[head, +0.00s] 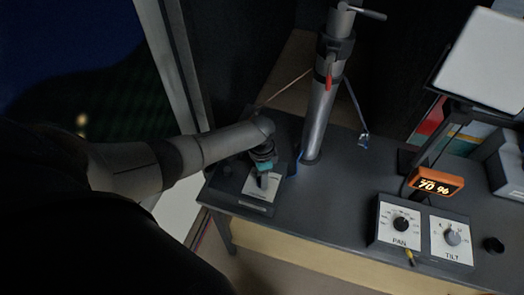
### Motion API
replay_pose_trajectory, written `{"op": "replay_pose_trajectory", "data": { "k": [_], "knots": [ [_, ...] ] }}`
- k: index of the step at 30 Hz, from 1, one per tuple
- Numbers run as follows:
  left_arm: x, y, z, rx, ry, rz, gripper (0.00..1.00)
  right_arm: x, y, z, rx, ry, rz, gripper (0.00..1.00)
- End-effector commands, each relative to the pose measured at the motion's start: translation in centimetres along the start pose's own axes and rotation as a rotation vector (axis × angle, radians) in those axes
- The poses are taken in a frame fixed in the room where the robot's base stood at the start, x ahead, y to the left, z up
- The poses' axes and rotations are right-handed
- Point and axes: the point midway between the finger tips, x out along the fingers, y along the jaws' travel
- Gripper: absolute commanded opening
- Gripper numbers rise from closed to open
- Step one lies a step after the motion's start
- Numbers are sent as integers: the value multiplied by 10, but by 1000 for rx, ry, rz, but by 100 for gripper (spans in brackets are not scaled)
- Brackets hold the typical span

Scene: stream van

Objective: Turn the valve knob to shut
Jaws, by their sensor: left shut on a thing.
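My left gripper (263,180) reaches in from the left and points down over a small control box with a pale face plate (257,195) on the left end of the dark desk. Its fingers are shut on a small dark knob at that plate, mostly hidden by the gripper, so its pointer and marks cannot be read. Whether this is the valve knob cannot be confirmed from its label. My right gripper is out of view.
A metal mast (320,115) with a red lever (328,82) rises from the desk behind the gripper. To the right are a PAN dial (401,224), a TILT dial (452,238) and an orange-lit display (437,184). The desk middle (325,195) is clear.

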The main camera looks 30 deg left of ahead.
Motion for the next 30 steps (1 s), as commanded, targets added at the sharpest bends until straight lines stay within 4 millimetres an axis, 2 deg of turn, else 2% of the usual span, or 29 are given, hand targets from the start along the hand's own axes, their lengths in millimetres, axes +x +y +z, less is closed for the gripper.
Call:
{"op": "replay_pose_trajectory", "data": {
  "k": [11, 12, 19, 30],
  "knots": [
    [0, -1, 1, -8, -1, 0, 0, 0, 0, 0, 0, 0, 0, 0],
    [0, -1, 1, -8, -1, 0, 47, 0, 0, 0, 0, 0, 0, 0],
    [0, 0, 0, -6, 0, 0, 73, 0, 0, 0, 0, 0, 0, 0],
    [-6, 0, 0, -4, 2, 0, 74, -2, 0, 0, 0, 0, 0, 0]
  ]
}}
